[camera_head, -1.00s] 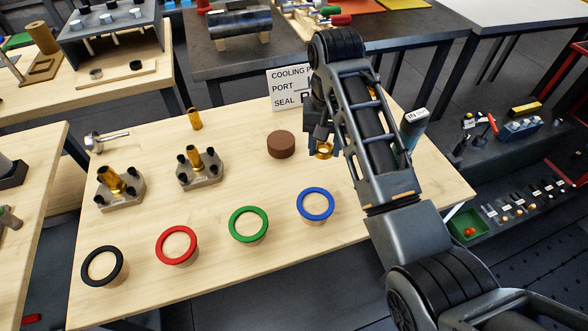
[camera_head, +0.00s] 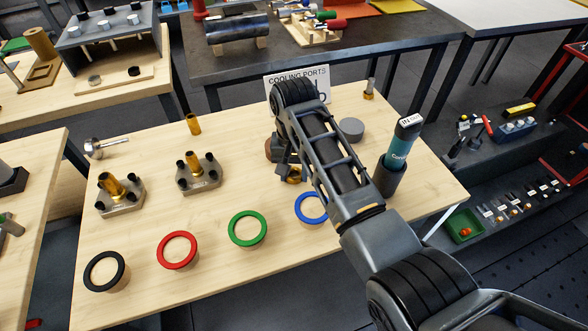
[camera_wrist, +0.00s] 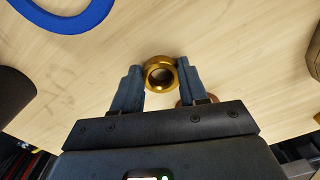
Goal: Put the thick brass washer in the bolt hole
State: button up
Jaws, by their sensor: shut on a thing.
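The thick brass washer (camera_wrist: 160,60) is between the two fingers of my gripper (camera_wrist: 160,72) in the wrist view, its hole facing the camera. In the head view the washer (camera_head: 293,180) shows small and gold at the end of my gripper (camera_head: 288,170), above the light wooden table. Two grey flange plates stand to the left, one in the middle (camera_head: 207,183) and one further left (camera_head: 130,208). Each carries an upright brass tube and black bolts. I cannot make out an empty bolt hole in either plate.
A blue ring (camera_head: 310,207) lies close to my gripper, with green (camera_head: 248,229), red (camera_head: 177,250) and black (camera_head: 105,271) rings leftward. A dark holder (camera_head: 388,181) stands right. The table's middle is fairly clear.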

jog(key=shift+f, duration=0.15)
jog(key=o, duration=1.1)
